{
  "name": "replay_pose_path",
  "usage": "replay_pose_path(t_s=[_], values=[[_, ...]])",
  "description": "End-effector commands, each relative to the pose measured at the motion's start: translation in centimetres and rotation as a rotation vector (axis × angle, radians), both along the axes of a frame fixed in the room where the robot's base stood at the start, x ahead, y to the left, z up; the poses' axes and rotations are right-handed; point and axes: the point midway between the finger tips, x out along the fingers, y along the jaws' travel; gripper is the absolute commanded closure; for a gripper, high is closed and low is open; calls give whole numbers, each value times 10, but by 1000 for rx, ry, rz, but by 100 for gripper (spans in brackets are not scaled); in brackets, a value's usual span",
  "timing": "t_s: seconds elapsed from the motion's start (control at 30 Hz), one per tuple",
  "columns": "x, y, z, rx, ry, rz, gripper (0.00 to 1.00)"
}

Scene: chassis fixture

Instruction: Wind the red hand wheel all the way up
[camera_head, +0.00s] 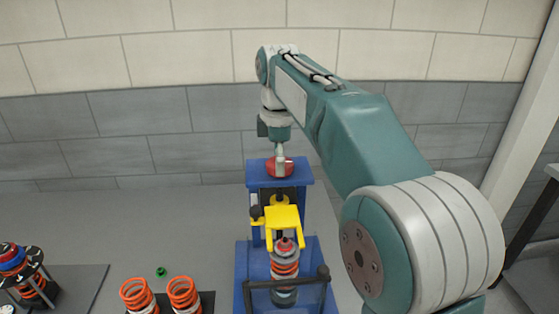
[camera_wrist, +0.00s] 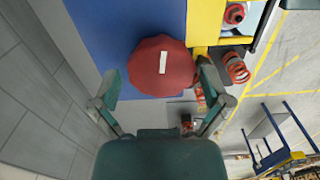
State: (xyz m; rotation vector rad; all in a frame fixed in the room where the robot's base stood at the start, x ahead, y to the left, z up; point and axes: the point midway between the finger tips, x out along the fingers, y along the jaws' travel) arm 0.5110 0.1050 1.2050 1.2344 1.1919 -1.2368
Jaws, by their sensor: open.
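The red hand wheel (camera_head: 279,168) sits on top of the blue fixture (camera_head: 258,177). In the wrist view the wheel (camera_wrist: 149,52) is a faceted red knob with a short white stripe, over the blue top plate (camera_wrist: 125,20). My gripper (camera_head: 281,158) points down at the wheel from above. In the wrist view my gripper (camera_wrist: 157,76) is open, with one finger on each side of the wheel's near part. I cannot tell whether either finger touches it. Below, a yellow bracket (camera_head: 283,217) sits over a coil spring unit (camera_head: 285,264) in the fixture.
Two orange springs (camera_head: 183,292) stand on a dark mat left of the fixture, near a small green part (camera_head: 160,271). A dark rack with coloured parts (camera_head: 30,275) is at far left. A grey tiled wall (camera_head: 140,130) stands behind. The grey surface left of the fixture is mostly clear.

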Motion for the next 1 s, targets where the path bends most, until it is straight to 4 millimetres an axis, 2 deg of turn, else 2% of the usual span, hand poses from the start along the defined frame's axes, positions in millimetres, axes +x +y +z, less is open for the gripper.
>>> replay_pose_path(t_s=[0.3, 0.43, 0.63, 0.83, 0.87, 0.9, 0.97, 1.0], values=[[0, 0, 0, 0, 0, -315, 3], [0, 0, 0, 0, 0, -361, 3], [0, 0, 0, 0, -1, -518, 3], [0, 0, 0, 0, -1, -534, 3], [0, 0, 0, 0, -1, -533, 7], [0, 0, 0, 0, -1, -533, 25], [0, 0, 0, 0, -1, -533, 52], [0, 0, 0, 0, -1, -533, 70]])
